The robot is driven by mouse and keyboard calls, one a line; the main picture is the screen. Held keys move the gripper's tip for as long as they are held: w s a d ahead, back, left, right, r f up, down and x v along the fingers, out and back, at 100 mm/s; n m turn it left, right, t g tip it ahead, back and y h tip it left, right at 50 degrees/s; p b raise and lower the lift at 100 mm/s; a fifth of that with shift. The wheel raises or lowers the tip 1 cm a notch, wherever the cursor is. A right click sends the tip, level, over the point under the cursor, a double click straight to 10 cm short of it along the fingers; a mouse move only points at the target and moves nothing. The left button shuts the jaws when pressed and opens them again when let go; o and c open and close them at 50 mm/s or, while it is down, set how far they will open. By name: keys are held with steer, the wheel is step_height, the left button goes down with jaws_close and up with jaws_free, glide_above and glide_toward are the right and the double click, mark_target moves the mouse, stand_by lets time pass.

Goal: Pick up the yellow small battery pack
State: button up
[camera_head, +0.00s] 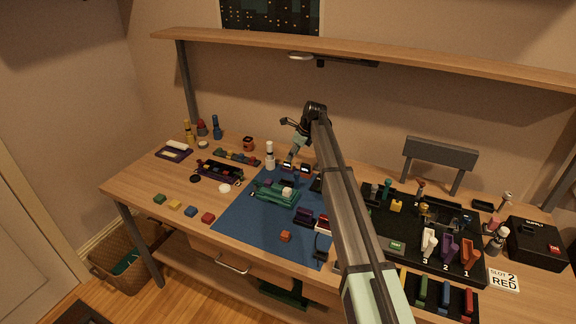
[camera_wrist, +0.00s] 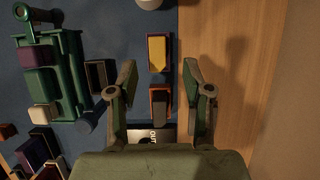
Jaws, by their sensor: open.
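My gripper (camera_head: 292,130) is open and empty above the back edge of the blue mat. In the wrist view its two fingers (camera_wrist: 159,75) are spread wide. In the head view a small yellow block (camera_head: 174,205) sits at the front left of the bench. I cannot tell for sure which yellow piece is the battery pack.
Small green (camera_head: 159,199), blue (camera_head: 190,211) and red (camera_head: 208,218) blocks lie at the front left. A black tray (camera_head: 385,228) with several parts is at right.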

mark_target(288, 165)
steer(key=p+x, duration=0.1)
steer(key=x, duration=0.4)
steer(key=shift+s+a+r+p, duration=0.1)
steer(key=shift+a+p, duration=0.05)
steer(key=shift+p, duration=0.2)
steer(key=shift+c, duration=0.4)
jaws_close()
